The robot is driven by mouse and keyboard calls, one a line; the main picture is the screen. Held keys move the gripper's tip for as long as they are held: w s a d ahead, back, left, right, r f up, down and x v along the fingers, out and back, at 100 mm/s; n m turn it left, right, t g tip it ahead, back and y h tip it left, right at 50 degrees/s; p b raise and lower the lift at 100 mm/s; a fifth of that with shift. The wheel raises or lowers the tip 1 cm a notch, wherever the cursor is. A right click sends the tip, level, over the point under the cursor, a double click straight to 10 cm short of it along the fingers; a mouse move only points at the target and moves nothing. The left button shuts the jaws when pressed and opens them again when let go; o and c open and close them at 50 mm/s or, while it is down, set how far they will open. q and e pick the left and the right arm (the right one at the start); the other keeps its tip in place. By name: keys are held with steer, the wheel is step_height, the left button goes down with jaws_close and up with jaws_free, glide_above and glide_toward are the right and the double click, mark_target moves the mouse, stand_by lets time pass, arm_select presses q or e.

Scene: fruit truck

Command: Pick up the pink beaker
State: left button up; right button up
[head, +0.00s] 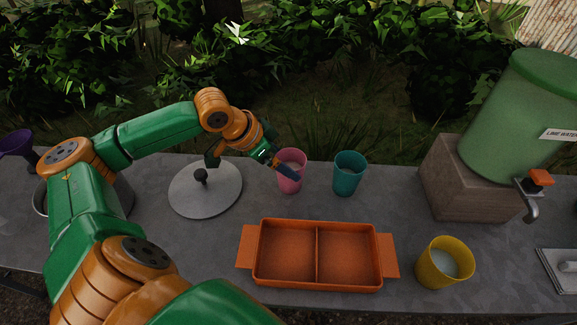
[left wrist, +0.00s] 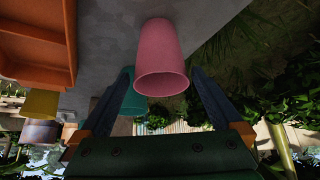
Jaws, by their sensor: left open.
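The pink beaker (head: 291,170) stands upright on the grey table, left of the teal beaker (head: 348,173). In the left wrist view the pink beaker (left wrist: 162,60) is ahead of and between the two spread fingers (left wrist: 165,100). Neither finger visibly grips it. My right gripper is not in view.
An orange two-part tray (head: 317,255) lies in front of the beakers, with a yellow cup (head: 444,262) to its right. A round lid (head: 205,188) lies left. A green dispenser (head: 522,115) stands on a block (head: 468,185) at right.

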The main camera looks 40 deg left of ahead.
mark_target(295, 166)
arm_select(q)
steer(key=x, duration=0.6)
steer(key=shift+w+a+p, duration=0.1)
steer(key=shift+w+p, duration=0.15)
steer(key=shift+p, duration=0.05)
steer(key=shift+r, duration=0.1)
steer(key=c, duration=1.2)
steer(key=shift+c, duration=0.2)
